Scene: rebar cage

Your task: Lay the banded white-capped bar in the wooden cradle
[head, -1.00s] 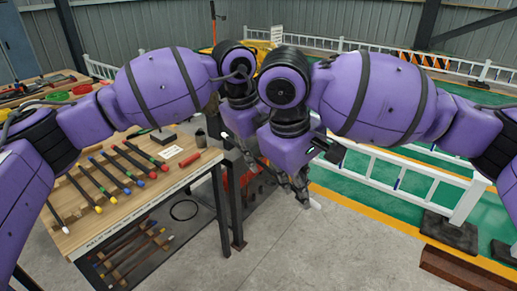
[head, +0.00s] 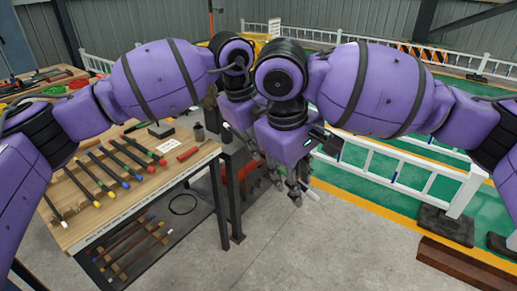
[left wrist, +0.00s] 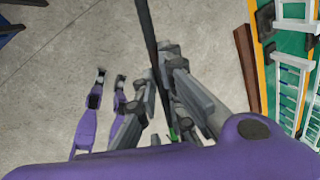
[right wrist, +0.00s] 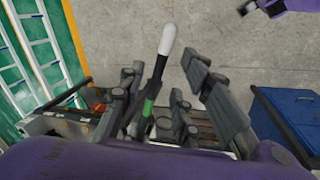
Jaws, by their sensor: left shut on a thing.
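The banded bar is dark, with a white cap (right wrist: 168,38) and a green band (right wrist: 148,107). My left gripper (left wrist: 166,62) is shut on its dark shaft (left wrist: 147,25), which runs out past the fingertips. My right gripper (right wrist: 163,72) has its fingers spread, with the capped end between them, nearer the left finger. In the head view, the white cap (head: 313,195) shows beside both grippers, in front of the workbench's right end. Notched wooden supports (head: 69,176) hold several colour-tipped bars on the bench; I cannot tell whether these are the cradle.
The workbench (head: 120,207) stands at left, with more bars on its lower shelf (head: 135,248). A red cylinder (head: 187,154) and a label lie on top. White railing (head: 400,172) and a brown timber (head: 465,268) are at right. Concrete floor is clear in front.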

